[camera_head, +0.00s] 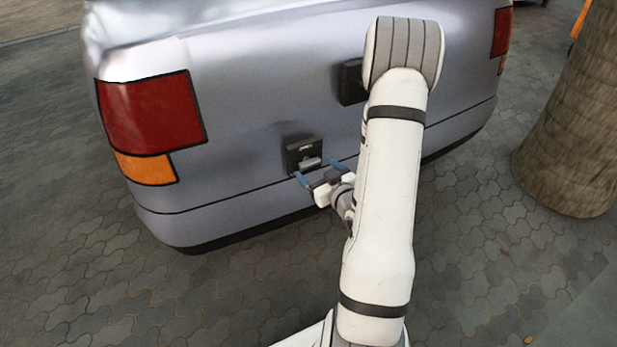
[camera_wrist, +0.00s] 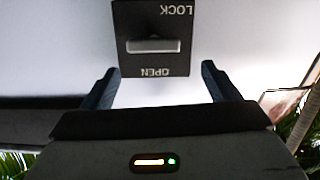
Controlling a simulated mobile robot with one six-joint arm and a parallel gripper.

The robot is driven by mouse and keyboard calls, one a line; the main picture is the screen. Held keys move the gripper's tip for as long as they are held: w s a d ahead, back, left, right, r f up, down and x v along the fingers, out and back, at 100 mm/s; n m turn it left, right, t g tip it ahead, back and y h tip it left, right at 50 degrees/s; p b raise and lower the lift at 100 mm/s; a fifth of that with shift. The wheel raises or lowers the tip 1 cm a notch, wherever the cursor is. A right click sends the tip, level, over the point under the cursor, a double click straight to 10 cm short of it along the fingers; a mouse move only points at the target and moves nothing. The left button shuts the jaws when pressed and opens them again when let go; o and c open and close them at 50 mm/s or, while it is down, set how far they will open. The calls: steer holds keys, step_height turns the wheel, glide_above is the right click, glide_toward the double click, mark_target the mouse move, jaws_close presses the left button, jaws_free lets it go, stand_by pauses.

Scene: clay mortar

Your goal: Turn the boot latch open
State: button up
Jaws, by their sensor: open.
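The boot latch (camera_head: 304,153) is a dark square plate with a light grey handle, set low on the back of a silver car (camera_head: 240,110). In the wrist view the latch (camera_wrist: 154,46) appears upside down, with the words LOCK and OPEN on its plate. Its grey handle bar lies crosswise between the two words. My gripper (camera_head: 319,171) is open and empty just in front of the latch. In the wrist view my gripper's (camera_wrist: 157,78) blue-grey fingers stand apart on either side of the plate's OPEN edge, and the handle is not between them.
A red and orange tail lamp (camera_head: 152,115) is left of the latch. A dark block (camera_head: 351,82) on the car is partly hidden by my arm. A thick tree trunk (camera_head: 575,120) stands at the right. The paving (camera_head: 220,295) behind the car is clear.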

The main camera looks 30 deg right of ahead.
mark_target(311, 166)
steer(key=f+b, duration=0.1)
steer(key=f+t+b, duration=0.1)
steer(key=b, duration=0.1)
steer(key=f+b, duration=0.1)
steer(key=b, duration=0.1)
steer(key=shift+w+d+m+t, duration=0.2)
steer(key=shift+d+m+t, duration=0.1)
steer(key=shift+m+t, duration=0.1)
steer(key=w, duration=0.5)
steer(key=shift+w+a+r, duration=0.1)
steer(key=shift+w+r, duration=0.15)
steer(key=shift+w, duration=0.05)
steer(key=c, duration=0.9)
steer(key=shift+a, duration=0.1)
steer(key=shift+c, duration=0.4)
